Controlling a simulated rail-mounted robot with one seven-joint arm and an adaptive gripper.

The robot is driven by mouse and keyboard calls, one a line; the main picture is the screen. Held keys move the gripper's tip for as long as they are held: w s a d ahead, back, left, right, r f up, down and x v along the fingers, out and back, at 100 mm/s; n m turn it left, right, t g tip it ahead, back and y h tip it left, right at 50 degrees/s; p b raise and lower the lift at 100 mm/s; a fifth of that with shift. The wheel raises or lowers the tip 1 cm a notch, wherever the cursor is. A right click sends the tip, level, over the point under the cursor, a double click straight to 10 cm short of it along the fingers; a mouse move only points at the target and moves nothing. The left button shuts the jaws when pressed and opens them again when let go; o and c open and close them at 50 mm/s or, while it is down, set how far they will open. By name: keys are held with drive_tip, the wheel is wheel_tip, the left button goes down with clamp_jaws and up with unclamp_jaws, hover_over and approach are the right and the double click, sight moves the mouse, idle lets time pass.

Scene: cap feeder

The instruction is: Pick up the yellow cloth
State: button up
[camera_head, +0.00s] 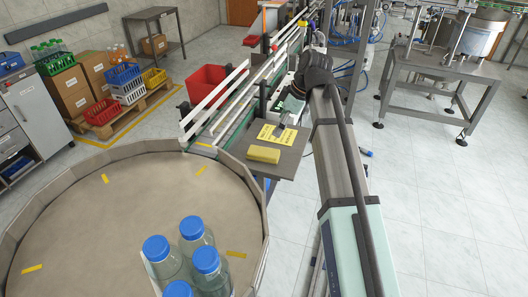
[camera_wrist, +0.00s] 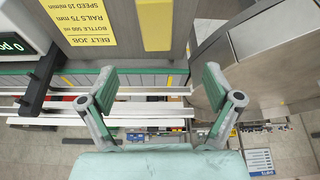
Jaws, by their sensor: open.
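The yellow cloth (camera_head: 263,154) is a small folded pad lying flat on a small grey-brown table (camera_head: 288,165), beside a yellow sign card. In the wrist view the cloth (camera_wrist: 156,25) is at the top centre, partly cut off by the frame edge. My gripper (camera_wrist: 158,82) is open and empty, its two green-padded fingers wide apart. The cloth appears beyond the fingertips, not between them.
The yellow sign card (camera_wrist: 82,20) lies just beside the cloth. A conveyor with white rails (camera_wrist: 150,113) runs along the table. A round feeder table (camera_head: 120,215) holds several blue-capped bottles (camera_head: 205,262). A red bin (camera_head: 207,85) stands left of the conveyor.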

drive_tip(key=p, duration=0.2)
hover_over(264, 152)
drive_tip(key=d, duration=0.2)
drive_tip(key=f, duration=0.5)
drive_tip(key=s+f, duration=0.1)
drive_tip(key=f, duration=0.1)
drive_tip(key=shift+d+f, duration=0.15)
drive_tip(key=shift+f, duration=0.25)
drive_tip(key=shift+w+p+x, duration=0.15)
drive_tip(key=shift+p+x, duration=0.4)
drive_tip(key=shift+x, duration=0.8)
drive_tip(key=shift+w+p+x, duration=0.15)
drive_tip(key=shift+p+x, duration=0.4)
drive_tip(key=shift+x, duration=0.8)
drive_tip(key=c, duration=1.1)
